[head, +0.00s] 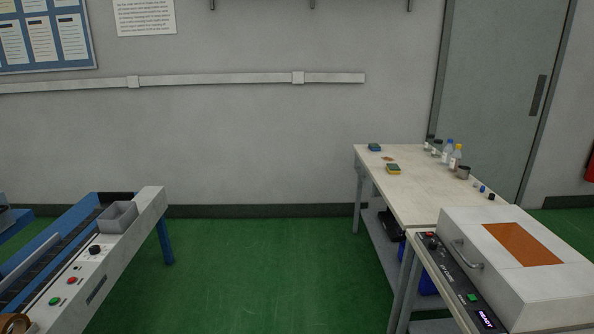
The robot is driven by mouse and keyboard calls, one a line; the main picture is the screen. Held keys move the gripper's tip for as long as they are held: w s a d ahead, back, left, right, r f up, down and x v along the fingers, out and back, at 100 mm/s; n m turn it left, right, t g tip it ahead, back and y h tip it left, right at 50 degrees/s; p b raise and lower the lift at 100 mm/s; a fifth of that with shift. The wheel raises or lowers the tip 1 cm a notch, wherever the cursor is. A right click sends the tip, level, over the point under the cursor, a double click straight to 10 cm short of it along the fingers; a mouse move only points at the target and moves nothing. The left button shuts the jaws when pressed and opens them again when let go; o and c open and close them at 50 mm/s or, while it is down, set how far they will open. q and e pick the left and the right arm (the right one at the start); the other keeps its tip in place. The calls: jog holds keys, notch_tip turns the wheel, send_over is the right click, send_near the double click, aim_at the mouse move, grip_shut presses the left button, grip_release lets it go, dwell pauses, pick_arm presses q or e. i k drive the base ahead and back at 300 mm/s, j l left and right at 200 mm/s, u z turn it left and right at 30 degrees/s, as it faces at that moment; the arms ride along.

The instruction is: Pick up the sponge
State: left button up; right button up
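A small sponge (393,169), yellow with a dark green top, lies on the pale table (425,185) on the right, near its left edge. A small blue block-like item (375,147) with a dark top lies farther back on the same table; I cannot tell if it is also a sponge. Neither of my grippers shows in the head view.
Several small bottles (455,156) and jars stand along the table's right side. A white machine (520,262) with a handle stands at the table's near end. A conveyor (100,245) with a grey bin (117,216) is at left. Green floor (270,270) between them is clear.

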aim_at(392, 168)
jog(key=i+z, duration=0.1)
jog(key=i, duration=0.85)
jog(key=i+j, duration=0.2)
jog(key=i, duration=0.8)
jog(key=i+j+z, duration=0.1)
jog(key=i+z, duration=0.25)
jog(key=i+j+z, duration=0.3)
jog(key=i, duration=0.15)
jog(key=i+j+z, duration=0.15)
jog(key=i+z, duration=0.2)
